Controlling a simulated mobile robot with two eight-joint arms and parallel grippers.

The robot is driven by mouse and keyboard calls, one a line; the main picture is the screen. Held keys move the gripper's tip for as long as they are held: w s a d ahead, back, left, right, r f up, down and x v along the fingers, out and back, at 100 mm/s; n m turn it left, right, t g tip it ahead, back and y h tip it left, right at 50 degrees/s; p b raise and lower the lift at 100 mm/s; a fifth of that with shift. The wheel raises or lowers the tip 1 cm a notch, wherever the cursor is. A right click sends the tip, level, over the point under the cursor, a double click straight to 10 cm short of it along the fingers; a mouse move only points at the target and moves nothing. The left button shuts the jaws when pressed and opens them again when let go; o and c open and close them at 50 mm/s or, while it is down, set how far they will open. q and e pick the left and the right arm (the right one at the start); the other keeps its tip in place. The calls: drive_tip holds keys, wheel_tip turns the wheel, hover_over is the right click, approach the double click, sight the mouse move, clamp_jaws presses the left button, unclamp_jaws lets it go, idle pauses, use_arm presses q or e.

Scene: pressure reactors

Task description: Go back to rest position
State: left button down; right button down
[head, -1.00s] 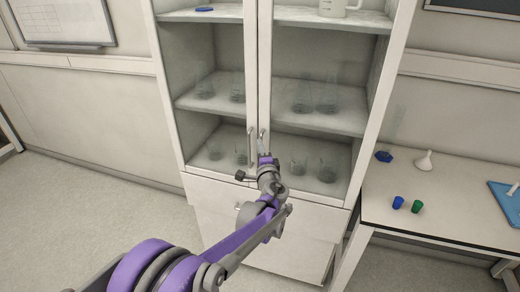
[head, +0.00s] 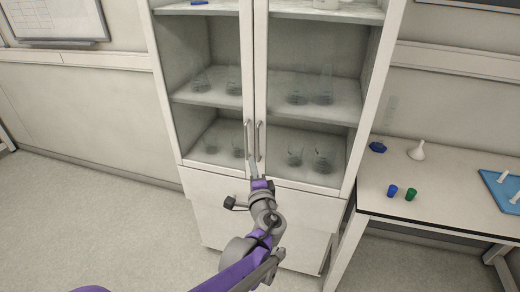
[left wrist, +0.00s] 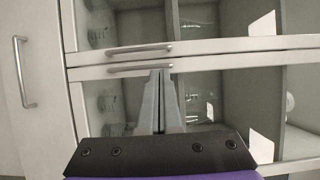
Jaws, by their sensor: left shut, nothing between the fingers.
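My left gripper (head: 257,172) is in front of the glass-door cabinet (head: 156,95), just below the lower ends of its two door handles (head: 260,140). In the left wrist view its grey fingers (left wrist: 161,75) are together, with nothing between them. The handles (left wrist: 140,68) show beside the fingertips there; I cannot tell how large the gap is. Both glass doors look shut. My right gripper is not in view.
Glassware (head: 323,160) stands on the shelves behind the glass. To the right is a white table (head: 440,215) with a blue cup (head: 392,191), a green cup (head: 411,194), a white funnel (head: 417,150) and a blue tray (head: 492,178). Floor at left is clear.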

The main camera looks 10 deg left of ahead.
use_arm(q)
drive_tip(key=s+a+f+n+g, duration=0.4)
drive_tip(key=s, duration=0.4)
drive_tip(key=s+a+f+n+g, duration=0.3)
drive_tip(key=s+a+n, duration=0.1)
drive_tip(key=s, duration=0.4)
drive_tip(key=s+d+f+n+g+h, duration=0.2)
drive_tip(key=s+d+f+h, duration=0.1)
drive_tip(key=s, duration=0.5)
drive_tip(key=s+d+f+n+g+h, duration=0.2)
drive_tip(key=s+d+f+n+h, duration=0.1)
drive_tip(key=s, duration=0.5)
wheel_tip(320, 180, down, 2)
drive_tip(key=shift+d+f+h, duration=0.1)
drive_tip(key=shift+d+h, duration=0.7)
drive_tip(key=shift+d, duration=0.25)
drive_tip(key=shift+w+d, duration=0.3)
